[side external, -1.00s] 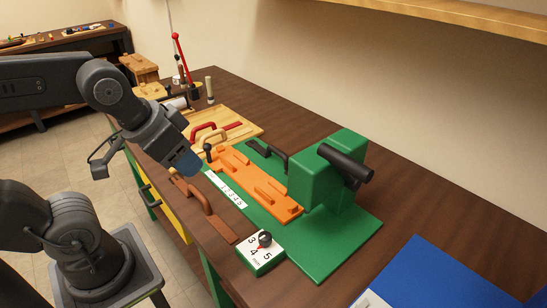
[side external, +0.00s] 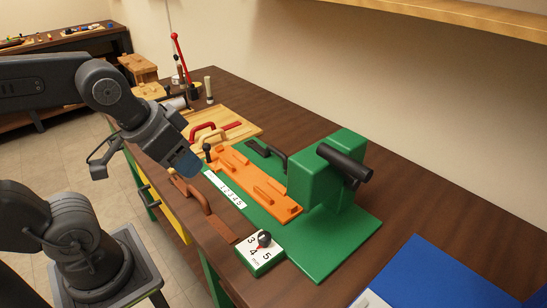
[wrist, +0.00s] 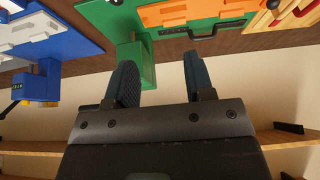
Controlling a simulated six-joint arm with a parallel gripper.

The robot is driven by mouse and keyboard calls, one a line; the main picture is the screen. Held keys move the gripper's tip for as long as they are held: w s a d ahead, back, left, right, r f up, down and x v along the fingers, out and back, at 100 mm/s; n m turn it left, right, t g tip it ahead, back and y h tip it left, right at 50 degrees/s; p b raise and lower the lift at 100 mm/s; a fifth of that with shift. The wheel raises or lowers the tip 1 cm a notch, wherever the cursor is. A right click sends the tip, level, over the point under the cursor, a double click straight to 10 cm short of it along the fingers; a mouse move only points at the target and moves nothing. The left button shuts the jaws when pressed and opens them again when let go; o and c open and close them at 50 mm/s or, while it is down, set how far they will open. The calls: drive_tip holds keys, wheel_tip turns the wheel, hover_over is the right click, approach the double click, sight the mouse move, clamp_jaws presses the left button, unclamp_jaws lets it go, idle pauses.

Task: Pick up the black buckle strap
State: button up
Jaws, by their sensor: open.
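The black buckle strap (side external: 268,153) has a raised handle-like loop and lies on the green base behind the orange fixture (side external: 255,185) in the side external view. In the wrist view the black strap (wrist: 222,31) shows near the top, beyond my fingertips, beside the orange fixture. My gripper (side external: 186,164) is above the bench's front edge, left of the fixture and apart from the strap. In the wrist view my gripper (wrist: 160,70) has its two fingers spread with nothing between them.
The green press block (side external: 325,180) with its black cylinder stands right of the strap. A brown strap (side external: 207,208) lies in front, and a red strap (side external: 206,131) lies on the wooden board behind. A numbered dial box (side external: 261,252) and blue panel (side external: 430,277) are at right.

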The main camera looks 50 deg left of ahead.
drive_tip(key=m+g+y, duration=0.3)
drive_tip(key=m+y, duration=0.1)
drive_tip(key=m, duration=1.4)
hover_over(279, 152)
drive_tip(key=s+d, duration=0.2)
wheel_tip(279, 152, down, 13)
drive_tip(key=shift+w+x, duration=0.2)
drive_tip(key=shift+x, duration=3.95)
drive_tip(key=shift+d, duration=0.15)
drive_tip(key=shift+c, duration=0.4)
clamp_jaws()
